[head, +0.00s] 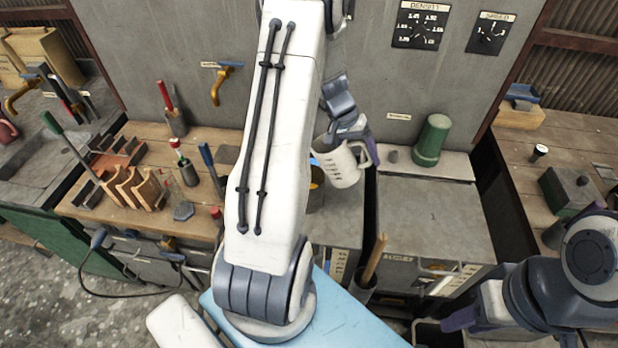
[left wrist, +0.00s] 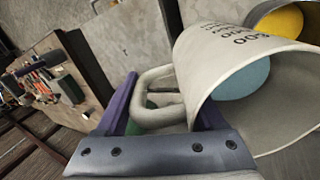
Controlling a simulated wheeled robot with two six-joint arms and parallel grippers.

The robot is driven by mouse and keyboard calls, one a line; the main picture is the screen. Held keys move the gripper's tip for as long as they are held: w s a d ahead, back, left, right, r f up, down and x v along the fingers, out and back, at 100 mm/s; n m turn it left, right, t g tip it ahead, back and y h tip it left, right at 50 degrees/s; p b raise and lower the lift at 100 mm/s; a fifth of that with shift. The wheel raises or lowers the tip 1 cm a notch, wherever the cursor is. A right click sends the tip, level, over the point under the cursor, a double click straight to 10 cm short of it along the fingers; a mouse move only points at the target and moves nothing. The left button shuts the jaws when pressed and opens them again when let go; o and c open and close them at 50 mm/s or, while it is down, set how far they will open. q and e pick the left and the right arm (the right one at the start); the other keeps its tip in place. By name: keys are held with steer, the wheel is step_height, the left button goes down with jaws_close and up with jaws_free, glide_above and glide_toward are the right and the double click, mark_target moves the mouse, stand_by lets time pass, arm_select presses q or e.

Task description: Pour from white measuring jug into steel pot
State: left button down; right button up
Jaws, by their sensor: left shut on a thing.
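The white measuring jug (head: 341,166) is held in the air, tilted, close beside the steel pot (head: 317,197). My left gripper (head: 362,143) is shut on the jug's handle. In the left wrist view the purple fingers (left wrist: 160,112) are on both sides of the handle, and the jug (left wrist: 205,65) shows pale blue contents. The steel pot (left wrist: 257,12) is partly hidden behind the jug there, with something yellow inside. In the head view my left arm covers much of the pot. My right gripper (head: 460,319) is low at the right, its finger opening unclear.
A green cylinder (head: 432,140) stands on the grey cabinet (head: 425,215) right of the jug. The wooden bench (head: 100,205) at left holds tools and a wooden rack (head: 133,187). A wooden-handled tool stands in a dark holder (head: 362,288) in front. The cabinet top is mostly clear.

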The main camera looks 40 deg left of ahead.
arm_select(q)
steer(key=shift+r, duration=0.1)
stand_by(0.5)
steer(key=shift+r+t+h+b, duration=0.25)
steer(key=shift+h+b, duration=0.25)
steer(key=shift+b, duration=0.55)
steer(key=shift+d+r, duration=0.1)
steer(key=shift+b, duration=0.3)
steer(key=shift+b, duration=0.4)
steer(key=shift+r+t+h+b, duration=0.15)
steer(key=shift+t+h+b, duration=0.2)
steer(key=shift+h+b, duration=0.15)
steer(key=shift+r, duration=0.15)
steer(key=shift+h+b, duration=0.4)
steer(key=shift+b, duration=0.4)
